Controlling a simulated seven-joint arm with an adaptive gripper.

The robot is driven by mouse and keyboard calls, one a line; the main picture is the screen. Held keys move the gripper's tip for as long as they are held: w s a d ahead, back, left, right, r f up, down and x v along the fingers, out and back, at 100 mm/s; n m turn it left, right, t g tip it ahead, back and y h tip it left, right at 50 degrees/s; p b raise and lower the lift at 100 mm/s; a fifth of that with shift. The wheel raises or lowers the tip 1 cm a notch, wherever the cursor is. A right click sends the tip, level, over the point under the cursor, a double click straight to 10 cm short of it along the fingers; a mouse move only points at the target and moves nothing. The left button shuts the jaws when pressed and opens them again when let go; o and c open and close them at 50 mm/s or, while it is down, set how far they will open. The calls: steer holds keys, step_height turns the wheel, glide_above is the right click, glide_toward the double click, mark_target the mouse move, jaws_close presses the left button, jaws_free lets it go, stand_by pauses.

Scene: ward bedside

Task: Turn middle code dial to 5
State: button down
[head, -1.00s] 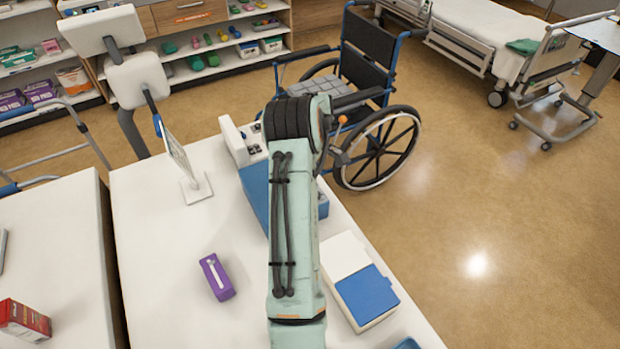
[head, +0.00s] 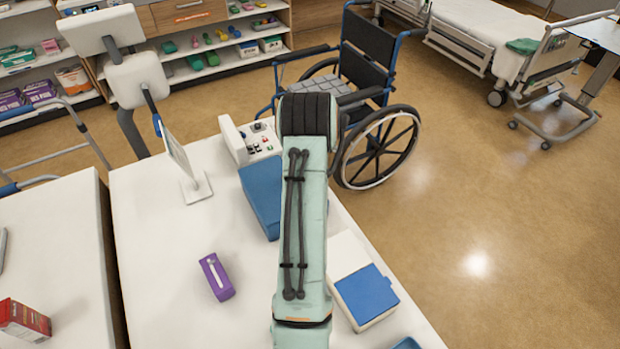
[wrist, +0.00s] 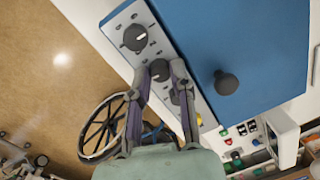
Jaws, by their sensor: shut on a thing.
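A pale dial panel (wrist: 120,24) runs along the edge of the blue box (wrist: 245,45) in the wrist view. One dark dial (wrist: 136,38) with a white pointer mark is clear of my fingers. The middle dial (wrist: 160,70) lies between the fingertips of my gripper (wrist: 162,68), which is shut on it. Another dark dial (wrist: 178,97) shows partly behind a finger. The numbers around the middle dial are too small and covered to read. In the head view the blue box (head: 261,200) stands left of my arm, and my arm hides the dials and gripper.
A unit with coloured buttons (head: 263,142) stands behind the blue box. A purple case (head: 216,277) and a white-and-blue box (head: 366,295) lie on the white table (head: 165,315). A wheelchair (head: 375,140) stands beyond it. A dark knob (wrist: 226,83) sits on the blue lid.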

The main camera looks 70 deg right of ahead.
steer(key=m, duration=0.5)
steer(key=shift+m, duration=0.3)
steer(key=shift+a+m+h, duration=0.1)
steer(key=shift+m+h, duration=0.2)
steer(key=shift+m, duration=1.9)
steer(key=c, duration=1.2)
jaws_free()
steer(key=shift+c, duration=0.2)
